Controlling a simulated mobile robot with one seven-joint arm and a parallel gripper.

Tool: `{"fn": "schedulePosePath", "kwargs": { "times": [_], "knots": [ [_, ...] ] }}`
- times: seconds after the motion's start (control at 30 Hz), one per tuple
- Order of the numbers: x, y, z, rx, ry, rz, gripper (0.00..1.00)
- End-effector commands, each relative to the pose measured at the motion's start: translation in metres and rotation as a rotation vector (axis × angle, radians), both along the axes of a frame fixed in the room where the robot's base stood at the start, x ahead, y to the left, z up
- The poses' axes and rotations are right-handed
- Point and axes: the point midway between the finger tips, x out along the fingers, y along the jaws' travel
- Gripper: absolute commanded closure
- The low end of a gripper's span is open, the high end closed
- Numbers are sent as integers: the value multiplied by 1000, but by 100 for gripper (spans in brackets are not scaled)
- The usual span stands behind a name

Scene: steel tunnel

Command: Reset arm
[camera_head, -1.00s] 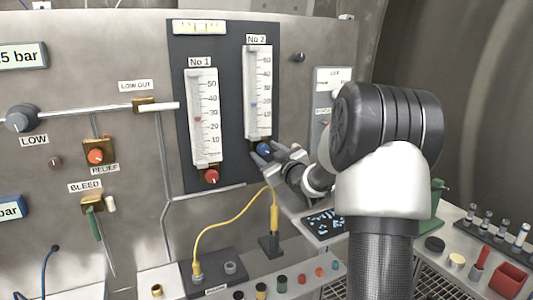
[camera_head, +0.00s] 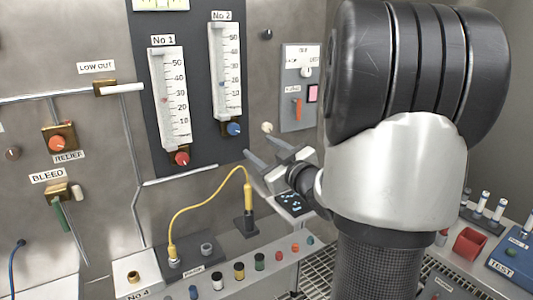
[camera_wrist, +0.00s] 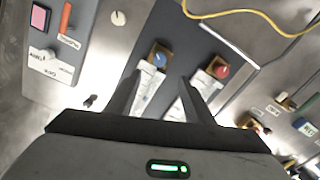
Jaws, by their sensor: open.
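My gripper (camera_head: 270,158) is in front of the steel panel, below and to the right of the No 2 flowmeter (camera_head: 226,72). Its two fingers are spread and nothing is between them. In the wrist view my gripper (camera_wrist: 160,90) also shows open and empty. The blue knob (camera_head: 234,129) of No 2 is just up and left of the fingertips in the head view, apart from them. In the wrist view the blue knob (camera_wrist: 159,59) shows between the fingers, beyond them. The No 1 flowmeter (camera_head: 171,97) has a red knob (camera_head: 181,158). My arm hides part of the right side.
A yellow hose (camera_head: 205,187) arches from the ledge close to my gripper. A switch panel (camera_head: 299,88) with an orange lever is to the right. Several coloured caps line the ledge. A red bin (camera_head: 469,244) and a blue test box (camera_head: 513,254) stand at right.

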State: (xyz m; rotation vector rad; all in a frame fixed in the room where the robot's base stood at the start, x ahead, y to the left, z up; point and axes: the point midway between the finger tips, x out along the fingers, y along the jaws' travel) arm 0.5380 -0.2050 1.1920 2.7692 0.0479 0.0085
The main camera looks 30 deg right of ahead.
Motion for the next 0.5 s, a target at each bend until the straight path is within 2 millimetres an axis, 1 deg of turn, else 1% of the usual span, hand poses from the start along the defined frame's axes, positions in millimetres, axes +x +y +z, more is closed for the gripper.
{"fn": "schedulePosePath", "kwargs": {
  "times": [0.03,0.1,0.2,0.5],
  "knots": [
    [-7,-1,0,0,1,-4,52],
    [-14,-1,0,-1,-1,-3,52],
    [-19,-1,0,0,1,-1,52],
    [-20,-1,0,0,0,-1,52]
  ]
}}
